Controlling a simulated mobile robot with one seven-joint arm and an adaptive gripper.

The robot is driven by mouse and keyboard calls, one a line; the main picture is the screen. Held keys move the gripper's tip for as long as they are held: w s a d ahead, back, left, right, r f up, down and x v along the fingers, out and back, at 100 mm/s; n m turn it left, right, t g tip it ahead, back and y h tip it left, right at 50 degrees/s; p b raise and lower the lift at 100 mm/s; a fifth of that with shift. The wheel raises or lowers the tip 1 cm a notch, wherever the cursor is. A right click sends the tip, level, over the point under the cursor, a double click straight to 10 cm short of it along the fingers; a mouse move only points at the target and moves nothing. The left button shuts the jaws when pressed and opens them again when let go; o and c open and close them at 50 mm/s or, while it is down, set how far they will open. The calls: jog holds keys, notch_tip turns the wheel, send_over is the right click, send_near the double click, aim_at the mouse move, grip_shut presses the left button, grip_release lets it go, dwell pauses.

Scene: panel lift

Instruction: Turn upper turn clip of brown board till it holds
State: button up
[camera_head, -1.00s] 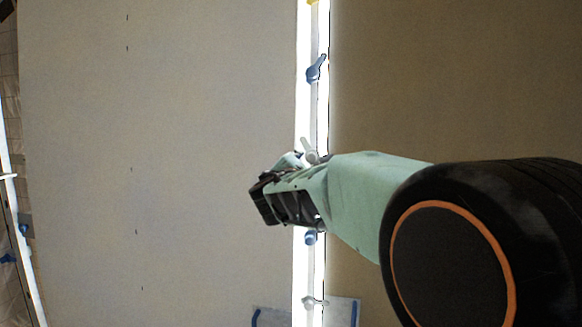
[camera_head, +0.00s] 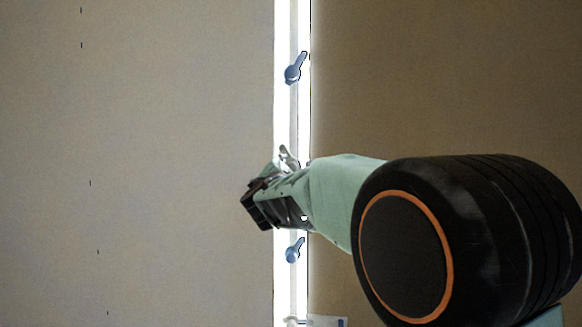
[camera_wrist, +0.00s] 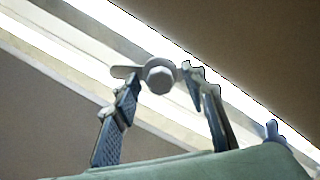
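The brown board (camera_head: 450,80) fills the right of the head view, and a pale board (camera_head: 150,120) fills the left. A bright upright strip (camera_head: 292,120) runs between them. A grey turn clip (camera_head: 286,155) sits on the strip just above my gripper (camera_head: 258,203), which partly hides that area. In the wrist view my gripper (camera_wrist: 164,82) is open, one finger on each side of this grey clip's hex bolt head (camera_wrist: 159,78). The clip's wing points left across the left fingertip. I cannot tell whether the fingers touch it.
A blue clip (camera_head: 293,73) is higher on the strip, its lever tilted up right. Another blue clip (camera_head: 294,250) is below my gripper and shows in the wrist view (camera_wrist: 274,131). A further grey clip (camera_head: 298,321) is at the bottom edge.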

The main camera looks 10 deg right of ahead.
grip_shut()
dwell(0.3)
jog(key=shift+b, duration=0.45)
jog(key=shift+f+m+b, duration=0.1)
jog(key=shift+m+b, duration=11.7)
jog(key=shift+m, duration=0.1)
